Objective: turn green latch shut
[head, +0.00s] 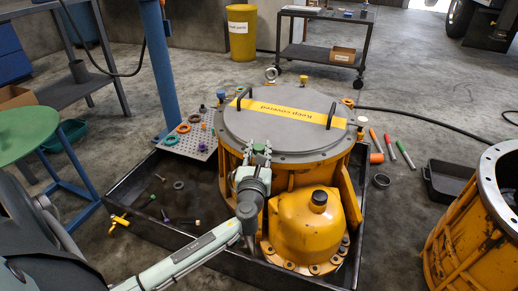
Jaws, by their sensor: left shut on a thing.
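The green latch (259,148) sits at the near rim of the grey round cover (285,122), which lies on the yellow transmission housing (312,176). My left gripper (257,157) reaches up from below in front of the housing and is shut on the green latch. Its fingertips hide part of the latch, and I cannot tell the latch's exact angle. The cover has two dark handles and a yellow strip across it. My right gripper is not in view.
The housing stands in a black tray (118,196) with small loose parts. A perforated plate (188,140) with rings lies behind left. A second yellow housing (470,235) stands at right. Coloured markers (390,146) and a black bin (447,180) lie on the floor. A cart (325,50) stands behind.

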